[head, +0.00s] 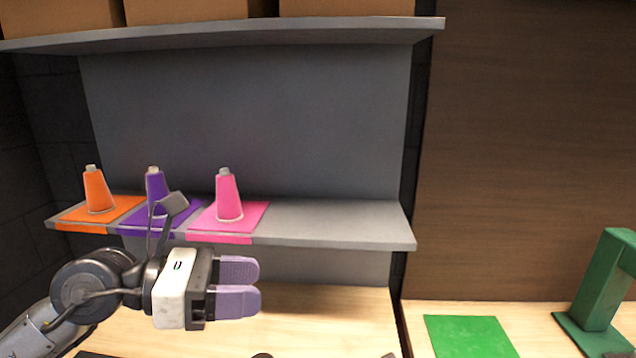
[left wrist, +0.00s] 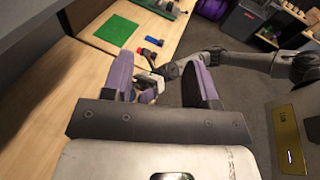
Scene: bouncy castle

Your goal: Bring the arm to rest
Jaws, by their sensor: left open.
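My left gripper (head: 253,287) is at the lower left of the head view, in front of and below the shelf with the cones. Its purple fingers point right and are apart, with nothing between them. The left wrist view also shows the two fingers (left wrist: 160,72) spread. In that view my right arm (left wrist: 290,66) reaches in from the right. Its end (left wrist: 150,88) is partly hidden behind the left fingers, so its jaws cannot be made out.
An orange cone (head: 97,190), a purple cone (head: 155,188) and a pink cone (head: 229,197) stand on matching mats on the grey shelf (head: 335,222). A green mat (head: 470,337) and a green stand (head: 603,285) are at right. The shelf's right part is clear.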

